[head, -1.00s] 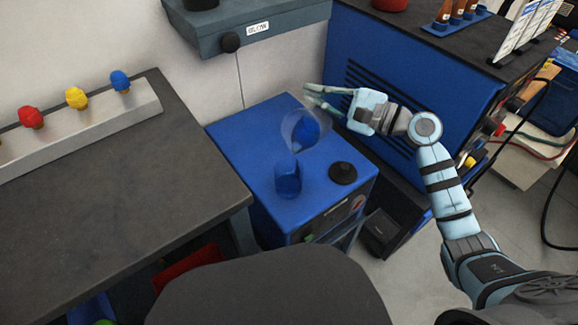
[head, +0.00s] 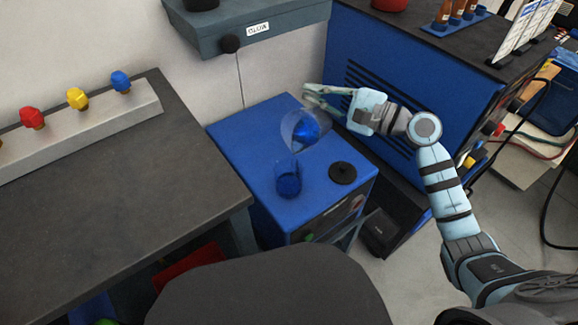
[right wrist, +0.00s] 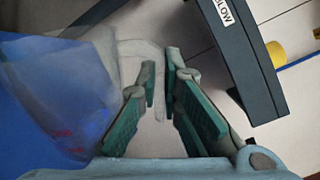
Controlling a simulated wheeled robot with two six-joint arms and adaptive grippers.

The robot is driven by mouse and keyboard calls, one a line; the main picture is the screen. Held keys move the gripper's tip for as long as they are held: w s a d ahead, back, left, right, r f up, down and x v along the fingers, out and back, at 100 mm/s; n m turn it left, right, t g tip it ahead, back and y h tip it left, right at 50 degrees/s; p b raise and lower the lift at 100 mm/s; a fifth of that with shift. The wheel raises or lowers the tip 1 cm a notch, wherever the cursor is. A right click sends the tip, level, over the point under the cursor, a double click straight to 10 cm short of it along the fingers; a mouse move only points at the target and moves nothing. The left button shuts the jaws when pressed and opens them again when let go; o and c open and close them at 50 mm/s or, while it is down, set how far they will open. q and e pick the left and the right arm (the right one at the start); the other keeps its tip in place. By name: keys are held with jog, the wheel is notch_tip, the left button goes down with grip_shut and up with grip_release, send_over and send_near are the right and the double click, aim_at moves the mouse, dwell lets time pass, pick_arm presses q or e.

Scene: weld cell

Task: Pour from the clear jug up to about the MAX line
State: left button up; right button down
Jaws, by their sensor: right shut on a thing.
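The clear jug (head: 300,129) is tilted, with its mouth toward the lower left, above a small clear cup (head: 289,182). Blue liquid shows inside the jug and in the cup. The cup stands upright on the blue cabinet. The cup's line and exact level are too small to read, and I cannot make out a stream clearly. My right gripper (head: 318,97) is shut on the jug's handle. In the right wrist view, its green fingers (right wrist: 160,85) close on the pale handle, with the jug (right wrist: 60,95) at left carrying small red marks. My left gripper is out of view.
A round black disc (head: 342,173) lies on the blue cabinet top (head: 245,135), right of the cup. A larger blue vented unit (head: 390,65) stands behind my right arm. The grey bench (head: 110,185) is at left, with coloured knobs on a rail (head: 90,115). A grey box overhangs behind.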

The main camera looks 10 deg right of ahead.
aim_at(318, 107)
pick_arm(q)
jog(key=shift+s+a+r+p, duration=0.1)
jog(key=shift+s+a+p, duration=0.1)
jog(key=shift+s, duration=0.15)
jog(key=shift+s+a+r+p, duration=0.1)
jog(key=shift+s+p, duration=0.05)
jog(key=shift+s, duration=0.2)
pick_arm(e)
jog(key=shift+s+a+r+n, duration=0.25)
jog(key=shift+r+n, duration=0.1)
jog(key=shift+n, duration=0.05)
dwell(0.6)
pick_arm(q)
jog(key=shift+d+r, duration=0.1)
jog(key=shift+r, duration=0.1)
pick_arm(e)
jog(key=shift+s+a+r, duration=0.15)
dwell(0.6)
pick_arm(q)
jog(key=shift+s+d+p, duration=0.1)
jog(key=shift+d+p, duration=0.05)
jog(key=shift+p, duration=0.15)
pick_arm(e)
jog(key=shift+s+a+r+n, duration=0.1)
jog(key=shift+n, duration=0.3)
